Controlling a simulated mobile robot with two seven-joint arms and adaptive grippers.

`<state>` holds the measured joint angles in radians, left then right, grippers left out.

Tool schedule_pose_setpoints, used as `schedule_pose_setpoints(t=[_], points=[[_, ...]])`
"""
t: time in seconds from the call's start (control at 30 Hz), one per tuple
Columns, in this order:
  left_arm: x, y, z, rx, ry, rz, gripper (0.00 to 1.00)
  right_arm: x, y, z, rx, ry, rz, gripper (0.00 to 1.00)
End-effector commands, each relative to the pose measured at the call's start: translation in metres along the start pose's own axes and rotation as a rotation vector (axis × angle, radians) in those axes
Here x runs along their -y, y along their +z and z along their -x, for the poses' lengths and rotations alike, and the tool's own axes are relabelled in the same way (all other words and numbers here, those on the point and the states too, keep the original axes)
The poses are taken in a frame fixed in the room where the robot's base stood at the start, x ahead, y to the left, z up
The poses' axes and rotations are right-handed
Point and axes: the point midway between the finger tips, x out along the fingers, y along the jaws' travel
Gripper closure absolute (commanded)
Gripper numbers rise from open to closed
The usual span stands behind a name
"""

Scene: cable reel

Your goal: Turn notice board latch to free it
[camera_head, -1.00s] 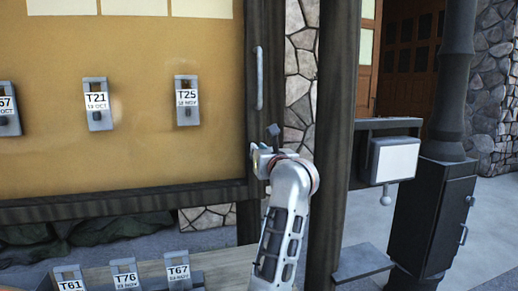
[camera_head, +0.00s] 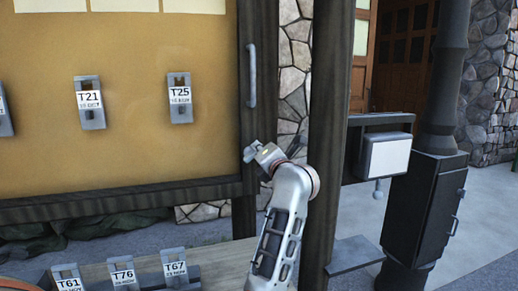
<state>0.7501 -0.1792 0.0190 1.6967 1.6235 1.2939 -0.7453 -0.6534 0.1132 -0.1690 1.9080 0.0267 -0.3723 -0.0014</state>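The notice board (camera_head: 130,135) fills the left of the view, a tan panel in a dark wooden frame. A grey vertical handle (camera_head: 252,75) is fixed on its right frame post. My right gripper (camera_head: 256,154) is at that post, below the handle and near the board's lower right corner. A small pale metal piece shows at its tip; I cannot tell whether this is the latch or a finger. My wrist hides most of this spot, so the finger opening is not clear. My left gripper is out of view.
Tags T21 (camera_head: 89,103) and T25 (camera_head: 180,98) hang on the board. A dark post (camera_head: 328,130) rises close right of my arm. A black cabinet (camera_head: 424,210) stands further right.

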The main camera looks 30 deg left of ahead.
Motion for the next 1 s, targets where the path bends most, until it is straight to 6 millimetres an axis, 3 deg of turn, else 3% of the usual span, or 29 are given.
schedule_pose_setpoints(t=[0.03,0.5,1.0], points=[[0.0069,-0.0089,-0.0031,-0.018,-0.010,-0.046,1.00,0.0008,0.0002,-0.0001,0.000,-0.001,0.000,0.60],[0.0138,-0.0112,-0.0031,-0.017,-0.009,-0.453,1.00,0.0008,0.0005,0.0008,-0.001,-0.006,0.008,0.60],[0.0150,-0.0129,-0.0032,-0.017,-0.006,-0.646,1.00,-0.0014,0.0009,0.0010,0.000,-0.003,0.010,0.60]])
